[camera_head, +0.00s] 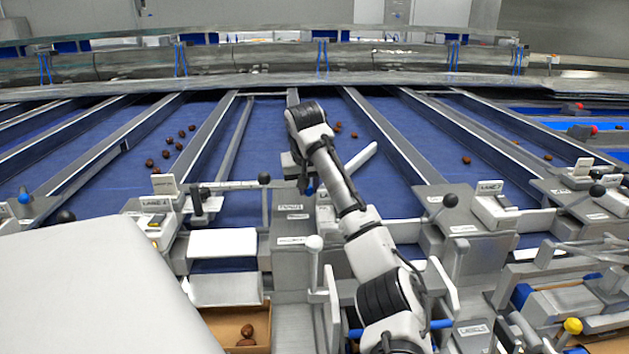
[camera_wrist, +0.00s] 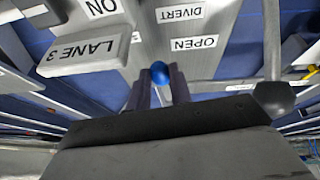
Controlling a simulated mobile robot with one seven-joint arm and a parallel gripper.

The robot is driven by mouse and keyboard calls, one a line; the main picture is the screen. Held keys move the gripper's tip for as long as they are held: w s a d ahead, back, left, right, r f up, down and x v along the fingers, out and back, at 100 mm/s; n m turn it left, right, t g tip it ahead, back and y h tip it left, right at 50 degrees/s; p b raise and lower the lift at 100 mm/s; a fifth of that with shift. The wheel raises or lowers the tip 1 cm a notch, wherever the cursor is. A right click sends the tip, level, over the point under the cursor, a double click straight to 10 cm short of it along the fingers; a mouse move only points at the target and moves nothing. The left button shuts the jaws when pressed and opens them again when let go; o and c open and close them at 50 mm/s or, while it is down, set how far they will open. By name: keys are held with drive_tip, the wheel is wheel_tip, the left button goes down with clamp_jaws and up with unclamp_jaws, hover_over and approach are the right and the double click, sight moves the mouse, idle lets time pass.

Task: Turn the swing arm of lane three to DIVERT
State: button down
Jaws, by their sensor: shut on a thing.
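My gripper (camera_head: 306,187) is at the lane three station, in the middle of the head view. In the wrist view its two dark fingers (camera_wrist: 159,88) are shut on a blue ball knob (camera_wrist: 160,72), one on each side. The knob's blue also shows by the gripper in the head view. The OPEN label (camera_wrist: 193,43) is close to the knob, and the DIVERT label (camera_wrist: 180,13) is farther off. The LANE 3 sign (camera_wrist: 85,50) stands left of the knob. A pale bar (camera_head: 356,160) lies slanted over the blue belt right of my gripper.
A black-knobbed lever (camera_head: 264,179) stands left of my gripper, and another (camera_head: 450,201) stands right, by the LANE 2 sign (camera_head: 490,188). Brown dates (camera_head: 172,143) lie on the blue belts. A tray with dates (camera_head: 246,338) is at the front. A large pale surface (camera_head: 90,290) fills the lower left.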

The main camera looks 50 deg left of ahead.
drive_tip(key=shift+s+a+m, duration=0.15)
drive_tip(key=shift+s+m, duration=0.1)
drive_tip(key=shift+m, duration=0.15)
drive_tip(key=c, duration=1.3)
unclamp_jaws()
drive_tip(key=shift+s, duration=0.1)
drive_tip(key=shift+o, duration=0.2)
drive_tip(key=b+v, duration=0.1)
drive_tip(key=v, duration=1.2)
drive_tip(key=shift+s+r+b, duration=0.25)
drive_tip(key=shift+r+b, duration=0.15)
drive_tip(key=shift+a, duration=0.15)
